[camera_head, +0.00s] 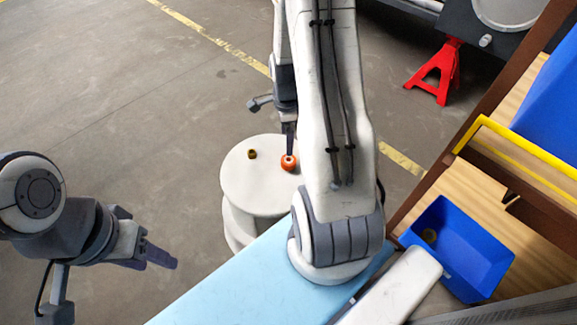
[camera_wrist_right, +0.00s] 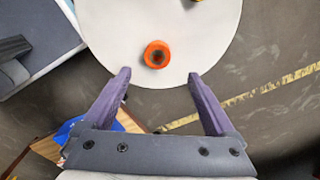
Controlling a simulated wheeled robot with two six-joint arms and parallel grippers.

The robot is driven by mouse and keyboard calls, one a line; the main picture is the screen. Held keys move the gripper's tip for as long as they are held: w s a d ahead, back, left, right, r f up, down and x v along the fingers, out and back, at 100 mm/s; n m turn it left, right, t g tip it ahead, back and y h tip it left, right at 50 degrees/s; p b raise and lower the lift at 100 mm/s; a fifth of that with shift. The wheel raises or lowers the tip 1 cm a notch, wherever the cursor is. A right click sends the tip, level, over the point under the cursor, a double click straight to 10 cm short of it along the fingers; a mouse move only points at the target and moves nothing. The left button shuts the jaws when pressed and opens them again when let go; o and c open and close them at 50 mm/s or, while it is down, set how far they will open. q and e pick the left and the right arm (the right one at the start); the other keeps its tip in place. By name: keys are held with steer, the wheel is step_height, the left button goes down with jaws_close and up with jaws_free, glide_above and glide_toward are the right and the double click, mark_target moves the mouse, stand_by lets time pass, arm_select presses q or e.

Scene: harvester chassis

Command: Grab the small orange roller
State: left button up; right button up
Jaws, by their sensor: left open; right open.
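The small orange roller (camera_head: 289,162) lies on a round white table (camera_head: 255,190), near its right edge in the head view. In the right wrist view the orange roller (camera_wrist_right: 157,54) sits near the rim of the white top (camera_wrist_right: 110,25), ahead of the jaws and roughly centred between them. My right gripper (camera_wrist_right: 158,82) is open and empty, its two fingers spread apart. In the head view my right arm partly hides it, with a finger showing just above the roller. My left gripper (camera_head: 160,258) is open and empty over the floor at the left.
A small dark yellow-brown piece (camera_head: 252,154) lies on the round table left of the roller. A blue bin (camera_head: 460,245) sits on a wooden shelf at the right. A red stand (camera_head: 436,72) is on the floor at the upper right. Floor left of the table is clear.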

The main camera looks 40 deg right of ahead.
step_height(320, 180, down, 4)
steer(key=shift+f+b, duration=0.2)
steer(key=shift+b, duration=0.5)
steer(key=f+b, duration=0.1)
steer(key=f, duration=0.1)
steer(key=f+b, duration=0.1)
steer(key=f, duration=0.2)
steer(key=shift+s, duration=0.2)
steer(key=shift+r, duration=0.15)
